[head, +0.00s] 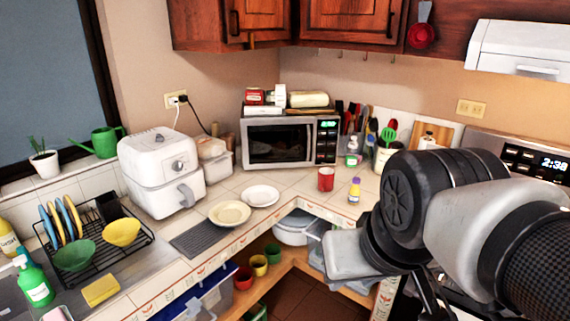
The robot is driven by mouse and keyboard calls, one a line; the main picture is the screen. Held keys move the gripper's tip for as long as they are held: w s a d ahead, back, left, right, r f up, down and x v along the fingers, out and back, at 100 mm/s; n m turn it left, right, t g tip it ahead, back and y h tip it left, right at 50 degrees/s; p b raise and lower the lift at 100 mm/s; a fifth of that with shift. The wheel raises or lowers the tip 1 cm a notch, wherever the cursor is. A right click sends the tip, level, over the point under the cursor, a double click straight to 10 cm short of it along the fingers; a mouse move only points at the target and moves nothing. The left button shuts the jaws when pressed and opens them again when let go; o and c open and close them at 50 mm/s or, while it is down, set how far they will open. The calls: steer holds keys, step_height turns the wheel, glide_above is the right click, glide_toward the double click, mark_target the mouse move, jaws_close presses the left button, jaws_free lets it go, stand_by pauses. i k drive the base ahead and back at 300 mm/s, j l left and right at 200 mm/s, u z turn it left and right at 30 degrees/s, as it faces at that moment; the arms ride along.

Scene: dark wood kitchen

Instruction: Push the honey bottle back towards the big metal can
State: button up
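A small yellow bottle with a purple cap (354,190), which looks like the honey bottle, stands upright near the front edge of the tiled counter. Behind it and to the right, a light-coloured can-like holder (382,158) with utensils in it is partly hidden by my arm. I cannot tell if this is the big metal can. My arm fills the right side of the head view, with its near parts just right of the bottle and apart from it in the picture. Dark, thin parts of my gripper (428,298) show low at the right; its fingers are not clear.
A small bottle with a green label (352,152) stands behind. The microwave (280,142) and two plates (230,213) are further left. A stove (530,160) is at the right.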

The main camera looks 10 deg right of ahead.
mark_target(354, 192)
steer(key=i+z, duration=0.2)
steer(key=i, duration=0.5)
steer(key=i+j+z, duration=0.15)
steer(key=i, duration=0.5)
